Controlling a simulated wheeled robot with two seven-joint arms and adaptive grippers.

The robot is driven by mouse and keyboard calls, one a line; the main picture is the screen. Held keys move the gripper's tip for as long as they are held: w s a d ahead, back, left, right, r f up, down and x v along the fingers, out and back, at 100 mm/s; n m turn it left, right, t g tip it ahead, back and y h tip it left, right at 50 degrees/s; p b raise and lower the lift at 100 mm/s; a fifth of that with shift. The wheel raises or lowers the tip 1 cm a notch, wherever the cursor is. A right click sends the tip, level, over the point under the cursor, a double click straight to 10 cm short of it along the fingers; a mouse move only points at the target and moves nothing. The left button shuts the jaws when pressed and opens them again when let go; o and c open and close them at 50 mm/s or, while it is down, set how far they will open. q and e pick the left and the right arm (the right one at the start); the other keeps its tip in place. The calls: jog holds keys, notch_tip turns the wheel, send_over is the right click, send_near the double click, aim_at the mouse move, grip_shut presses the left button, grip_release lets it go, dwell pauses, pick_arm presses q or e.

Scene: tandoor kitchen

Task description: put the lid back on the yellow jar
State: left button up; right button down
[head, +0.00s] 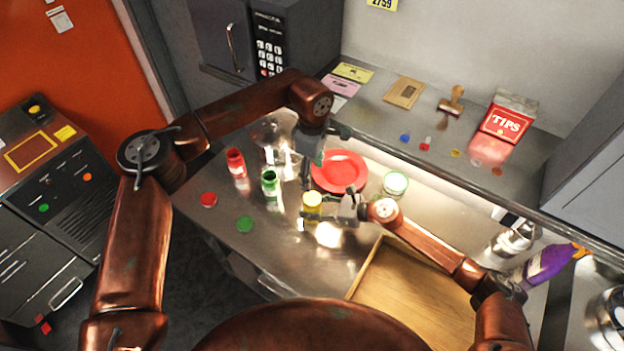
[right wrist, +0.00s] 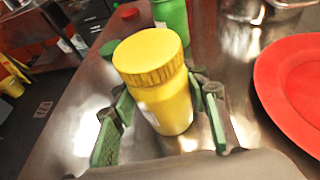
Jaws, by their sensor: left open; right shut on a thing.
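The yellow jar (head: 312,208) stands on the steel counter; it also shows in the right wrist view (right wrist: 170,108). A ribbed yellow lid (right wrist: 150,55) sits on its top; whether it is screwed tight I cannot tell. My right gripper (head: 337,209) is shut on the jar, coming from the right, with its green-padded fingers (right wrist: 160,125) on either side of the body, below the lid. My left gripper (head: 307,181) is open, pointing down just behind and above the jar, apart from the lid. Its fingertips are small and partly unclear in the head view.
The red jar (head: 236,163) and green jar (head: 270,182) stand to the left. A red lid (head: 208,199) and green lid (head: 245,224) lie in front of them. A red plate (head: 342,168) lies behind, a green-rimmed container (head: 395,183) to the right, and a wooden tray (head: 410,290) at front right.

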jog(key=c, duration=1)
grip_release()
jog(key=shift+c, duration=0.2)
jog(key=v, duration=1.2)
